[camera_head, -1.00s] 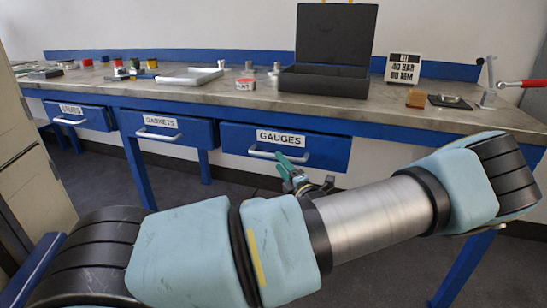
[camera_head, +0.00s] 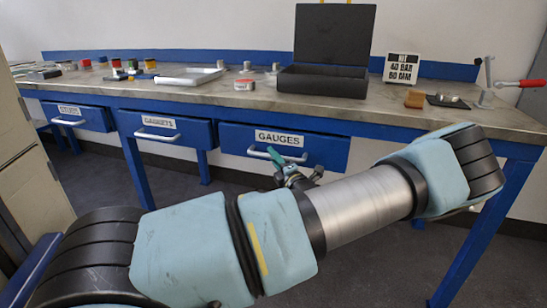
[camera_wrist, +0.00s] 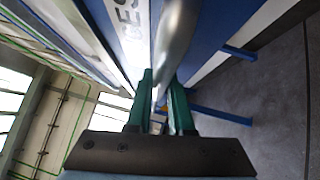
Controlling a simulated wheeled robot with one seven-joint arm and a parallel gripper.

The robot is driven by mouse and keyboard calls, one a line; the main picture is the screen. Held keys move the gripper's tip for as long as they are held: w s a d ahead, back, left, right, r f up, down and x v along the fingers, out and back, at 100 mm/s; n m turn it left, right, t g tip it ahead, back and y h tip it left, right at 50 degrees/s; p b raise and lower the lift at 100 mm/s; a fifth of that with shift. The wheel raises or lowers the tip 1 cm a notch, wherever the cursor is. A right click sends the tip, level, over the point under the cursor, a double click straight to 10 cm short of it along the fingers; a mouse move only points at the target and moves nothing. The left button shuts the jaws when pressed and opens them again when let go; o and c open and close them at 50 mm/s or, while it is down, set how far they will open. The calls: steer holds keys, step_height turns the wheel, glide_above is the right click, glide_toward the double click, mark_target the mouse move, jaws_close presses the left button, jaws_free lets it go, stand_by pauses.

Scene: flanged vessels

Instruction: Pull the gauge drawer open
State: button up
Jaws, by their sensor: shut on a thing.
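The gauge drawer (camera_head: 322,152) is a blue front with a white GAUGES label (camera_head: 279,138) under the workbench. It stands a little proud of the bench frame. Its metal bar handle (camera_head: 259,155) runs along the lower front. My gripper (camera_head: 275,157) is at the handle, with its teal fingers near the bar's middle. In the wrist view my gripper (camera_wrist: 161,105) has its fingers close on both sides of the grey handle (camera_wrist: 178,35), shut on it. The drawer's inside is hidden.
A gaskets drawer (camera_head: 165,129) and another drawer (camera_head: 77,115) sit to the left. On the bench (camera_head: 225,97) stand an open black case (camera_head: 325,82), a sign (camera_head: 402,68), a red-handled clamp (camera_head: 520,83) and small jars. A blue leg (camera_head: 480,240) stands at right.

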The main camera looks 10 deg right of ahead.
jaws_close()
steer(key=shift+f, duration=0.1)
stand_by(0.8)
steer(key=shift+s, duration=0.1)
steer(key=s+a+p, duration=0.5)
steer(key=s, duration=0.5)
steer(key=s+a+p, duration=0.5)
steer(key=s+a, duration=0.1)
steer(key=s, duration=0.4)
steer(key=shift+s+a, duration=0.15)
steer(key=shift+s, duration=0.25)
steer(key=o, duration=0.6)
jaws_free()
steer(key=b+v, duration=0.1)
steer(key=v, duration=0.9)
steer(key=shift+s+b, duration=0.4)
